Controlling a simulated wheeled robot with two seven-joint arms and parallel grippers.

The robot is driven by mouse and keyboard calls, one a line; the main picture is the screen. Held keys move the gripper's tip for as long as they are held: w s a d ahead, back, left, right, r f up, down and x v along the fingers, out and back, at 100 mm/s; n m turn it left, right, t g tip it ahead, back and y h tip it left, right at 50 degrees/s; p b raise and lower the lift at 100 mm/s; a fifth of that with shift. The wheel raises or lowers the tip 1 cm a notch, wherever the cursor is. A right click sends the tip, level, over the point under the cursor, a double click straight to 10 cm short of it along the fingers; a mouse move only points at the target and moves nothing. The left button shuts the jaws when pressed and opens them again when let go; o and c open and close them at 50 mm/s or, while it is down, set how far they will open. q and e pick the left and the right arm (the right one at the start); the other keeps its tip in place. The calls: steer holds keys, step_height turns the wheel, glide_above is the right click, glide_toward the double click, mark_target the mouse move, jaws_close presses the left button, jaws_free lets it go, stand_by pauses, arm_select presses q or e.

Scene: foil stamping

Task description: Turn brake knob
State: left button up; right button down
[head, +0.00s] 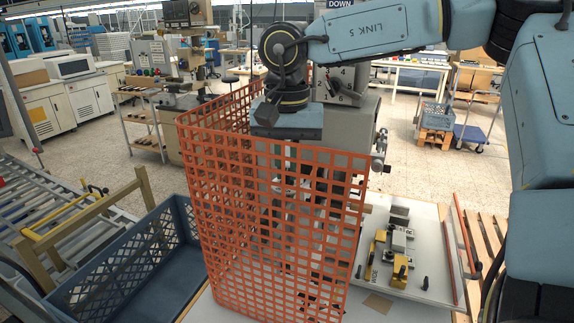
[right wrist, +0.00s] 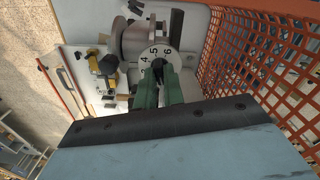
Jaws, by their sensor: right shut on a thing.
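The fingertips and knob cannot be made out there. My left gripper is not in view.
The orange mesh guard (head: 230,165) stands close around the machine, and close to the gripper at the right of the wrist view (right wrist: 275,65). A blue-grey crate (head: 135,265) lies at left. Yellow and black fixtures (head: 400,268) sit on the white tabletop (head: 425,222) at right.

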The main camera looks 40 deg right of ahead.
steer(key=m+b, duration=0.2)
steer(key=m, duration=0.1)
steer(key=shift+m+b, duration=1.2)
steer(key=shift+m, duration=1)
steer(key=c, duration=1.5)
jaws_free()
step_height(320, 180, up, 14)
steer(key=shift+f, duration=0.25)
